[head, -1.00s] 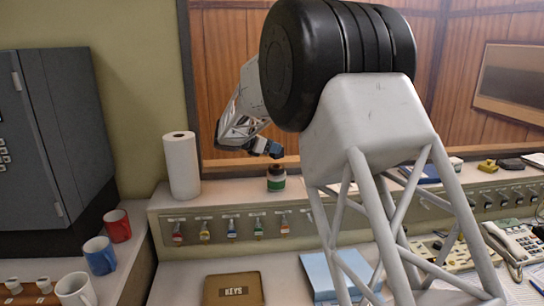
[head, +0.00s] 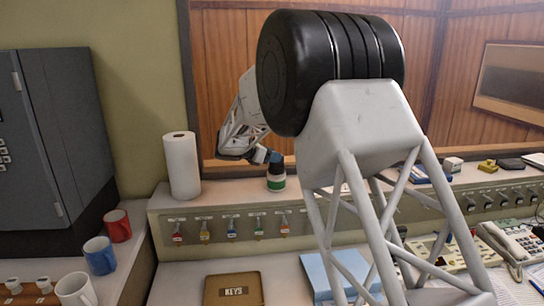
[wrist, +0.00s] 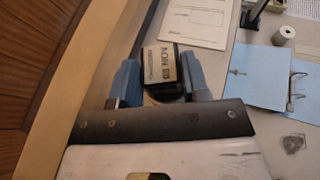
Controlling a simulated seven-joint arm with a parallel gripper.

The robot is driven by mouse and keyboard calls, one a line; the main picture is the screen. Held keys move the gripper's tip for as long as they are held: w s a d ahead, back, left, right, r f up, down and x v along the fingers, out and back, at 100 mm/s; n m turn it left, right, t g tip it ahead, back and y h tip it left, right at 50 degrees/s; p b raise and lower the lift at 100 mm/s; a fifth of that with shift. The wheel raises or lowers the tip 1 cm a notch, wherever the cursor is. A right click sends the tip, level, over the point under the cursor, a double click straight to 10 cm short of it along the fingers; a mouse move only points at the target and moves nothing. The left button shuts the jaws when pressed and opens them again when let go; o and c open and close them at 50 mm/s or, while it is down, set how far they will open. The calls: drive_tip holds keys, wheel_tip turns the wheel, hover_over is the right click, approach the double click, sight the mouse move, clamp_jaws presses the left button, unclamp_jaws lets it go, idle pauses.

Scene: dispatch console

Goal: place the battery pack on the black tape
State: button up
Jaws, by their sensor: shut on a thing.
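The battery pack (wrist: 162,66) is a dark block with a pale printed label, held between the two blue fingers of my gripper (wrist: 159,72) in the wrist view. In the head view my gripper (head: 268,156) hangs over the ledge, just above a small round stack. The stack has a green and white lower part (head: 276,184) and a dark upper part, which looks like the black tape (head: 277,173). The pack and the dark top run together there, so I cannot tell whether they touch.
A paper towel roll (head: 182,165) stands on the ledge (head: 225,191) to the left. A brown keys box (head: 232,290) and blue folder (head: 322,274) lie on the desk below. Red and blue mugs (head: 100,256) stand at left.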

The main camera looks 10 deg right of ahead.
drive_tip(key=shift+f, duration=0.1)
drive_tip(key=o, duration=1)
drive_tip(key=shift+a+r, duration=0.2)
drive_tip(key=v, duration=1.1)
drive_tip(key=shift+s+a+r, duration=0.15)
drive_tip(key=shift+s+a, duration=0.05)
drive_tip(key=shift+s, duration=0.05)
